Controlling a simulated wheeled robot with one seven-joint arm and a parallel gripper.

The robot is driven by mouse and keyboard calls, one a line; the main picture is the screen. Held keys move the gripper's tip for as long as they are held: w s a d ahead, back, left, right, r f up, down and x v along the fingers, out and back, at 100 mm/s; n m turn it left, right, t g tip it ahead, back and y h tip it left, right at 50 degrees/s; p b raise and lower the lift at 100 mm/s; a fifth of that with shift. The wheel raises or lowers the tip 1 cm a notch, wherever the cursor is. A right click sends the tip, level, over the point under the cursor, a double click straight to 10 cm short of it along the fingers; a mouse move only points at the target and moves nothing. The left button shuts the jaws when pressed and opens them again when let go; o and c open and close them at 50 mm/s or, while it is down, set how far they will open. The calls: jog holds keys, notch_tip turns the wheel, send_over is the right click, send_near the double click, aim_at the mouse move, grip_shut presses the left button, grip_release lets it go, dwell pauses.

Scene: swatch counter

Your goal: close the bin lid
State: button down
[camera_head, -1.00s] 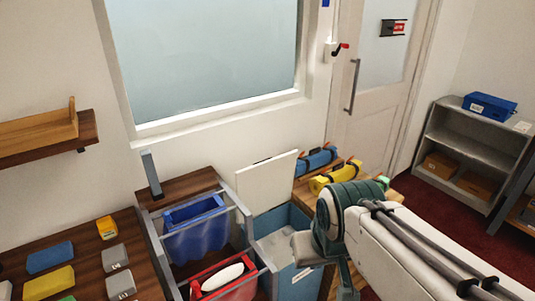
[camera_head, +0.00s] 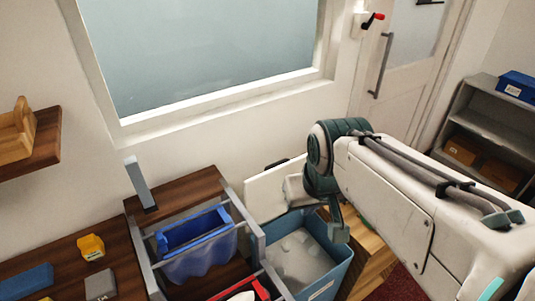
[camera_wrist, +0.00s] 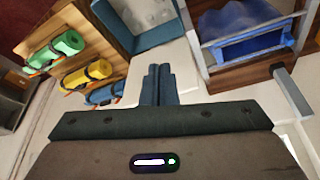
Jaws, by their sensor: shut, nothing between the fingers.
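The bin is a blue box (camera_head: 330,283) with grey contents, low in the middle of the head view. Its white lid (camera_head: 264,196) stands raised at the wall side, leaving the bin open. The wrist view shows the bin's blue wall (camera_wrist: 158,36) at the top and part of the white lid (camera_wrist: 186,82) beyond the fingers. My gripper (camera_wrist: 158,84) is shut and empty, with its fingertips close to the lid; I cannot tell whether they touch it.
Left of the bin stands a rack with a blue bag (camera_head: 196,235). A wooden stand with rolled mats, including a yellow mat (camera_wrist: 86,75), is on the bin's other side. The window wall (camera_head: 180,165) is close behind the lid. A grey shelf (camera_head: 485,130) stands far right.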

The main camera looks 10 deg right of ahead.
jog(key=w+n+g+b, duration=0.15)
jog(key=w+b, duration=0.35)
jog(key=w, duration=1.6)
jog(key=w+f+n+y+b, duration=0.1)
jog(key=w+f+n+b, duration=0.45)
jog(key=w, duration=0.95)
notch_tip(320, 180, down, 12)
jog(key=w+a+m+p, duration=0.2)
jog(key=m, duration=0.1)
jog(key=shift+s+d+r+p, duration=0.15)
jog(key=shift+s+d, duration=0.15)
jog(key=shift+s, duration=0.25)
jog(key=shift+s+d+r+p, duration=0.1)
jog(key=shift+s+d, duration=0.15)
jog(key=shift+s, duration=0.3)
jog(key=shift+s+d+r+p, duration=0.15)
jog(key=shift+s+d, duration=0.15)
jog(key=shift+s, duration=0.25)
jog(key=shift+s+d+f+b, duration=0.1)
jog(key=shift+f+b, duration=0.05)
jog(key=shift+b, duration=0.2)
